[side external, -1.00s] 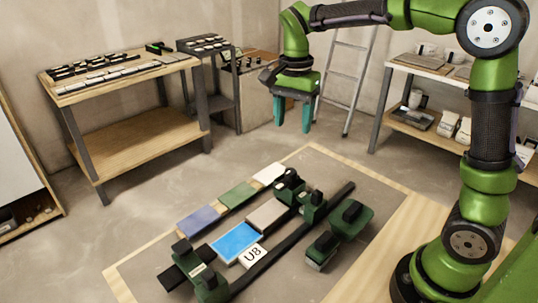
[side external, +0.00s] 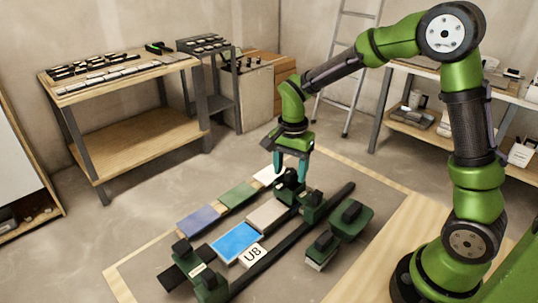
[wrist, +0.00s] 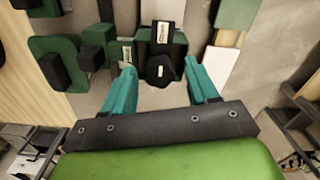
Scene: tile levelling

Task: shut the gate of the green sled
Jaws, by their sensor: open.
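My gripper (side external: 291,169) is open, pointing down over the far end of the rail assembly. Its teal fingers stand on either side of a black knob (wrist: 161,70) on a green sled (wrist: 146,48). In the wrist view the knob lies between the fingertips, with gaps on both sides; I cannot tell the height difference. The green sled (side external: 287,190) also shows in the side view, partly behind the fingers. A black block with a white label (wrist: 166,33) sits on it. I cannot make out whether the gate is open or shut.
A beige tile (side external: 268,214) and a blue tile (side external: 236,242) lie along the dark rail (side external: 290,243). Blue-grey, green and white tiles lie in a row to the left. Two green blocks with black grips (side external: 350,219) stand at right.

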